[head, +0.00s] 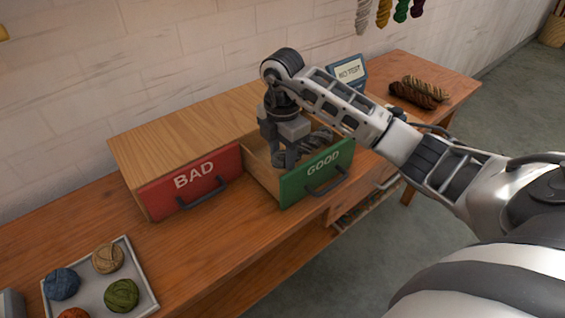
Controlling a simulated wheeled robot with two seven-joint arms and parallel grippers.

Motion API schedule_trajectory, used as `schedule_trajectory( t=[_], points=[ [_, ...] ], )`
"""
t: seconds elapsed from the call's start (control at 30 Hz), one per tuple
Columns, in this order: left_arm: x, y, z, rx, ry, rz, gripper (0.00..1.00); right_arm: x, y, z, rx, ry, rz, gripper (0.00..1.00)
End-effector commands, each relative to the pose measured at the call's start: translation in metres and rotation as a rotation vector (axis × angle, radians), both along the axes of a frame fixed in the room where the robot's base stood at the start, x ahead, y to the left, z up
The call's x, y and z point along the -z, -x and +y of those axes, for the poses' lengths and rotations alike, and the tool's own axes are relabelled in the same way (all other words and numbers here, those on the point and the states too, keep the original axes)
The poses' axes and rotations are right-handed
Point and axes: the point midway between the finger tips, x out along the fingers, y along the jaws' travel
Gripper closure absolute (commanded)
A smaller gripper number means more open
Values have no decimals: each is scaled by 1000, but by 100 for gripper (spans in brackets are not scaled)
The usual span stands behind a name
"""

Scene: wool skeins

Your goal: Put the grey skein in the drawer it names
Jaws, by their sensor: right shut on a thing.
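The grey skein (318,143) shows as dark grey twisted wool inside the pulled-out drawer with the green front marked GOOD (312,174). My right gripper (286,160) points down into this drawer from above. It is shut on the grey skein at the skein's left end, and the fingers partly hide it. Whether the skein touches the drawer floor is hard to tell. The drawer with the red front marked BAD (190,182) is shut, to the left in the same wooden cabinet (180,130). My left gripper is not in view.
A grey tray (142,288) with several wool balls lies at the front left. A small blue display (350,72) stands behind my right arm. Brown skeins (413,95) lie at the right end of the table (455,80). Table before the red drawer is clear.

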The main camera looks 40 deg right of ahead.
Motion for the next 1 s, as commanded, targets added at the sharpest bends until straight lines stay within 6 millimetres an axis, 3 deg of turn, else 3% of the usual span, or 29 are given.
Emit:
schedule_trajectory(
  t=[0.4, 0.73, 0.77, 1.0],
  points=[
    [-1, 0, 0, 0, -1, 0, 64, 43, 0, 0, 0, 0, 1, 88],
    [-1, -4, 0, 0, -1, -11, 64, 47, 0, 0, 0, 0, -1, 88],
    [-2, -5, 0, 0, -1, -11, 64, 46, 0, 0, 0, 0, -2, 57],
    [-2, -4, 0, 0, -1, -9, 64, 45, 0, 0, 0, 0, -1, 53]
  ],
)
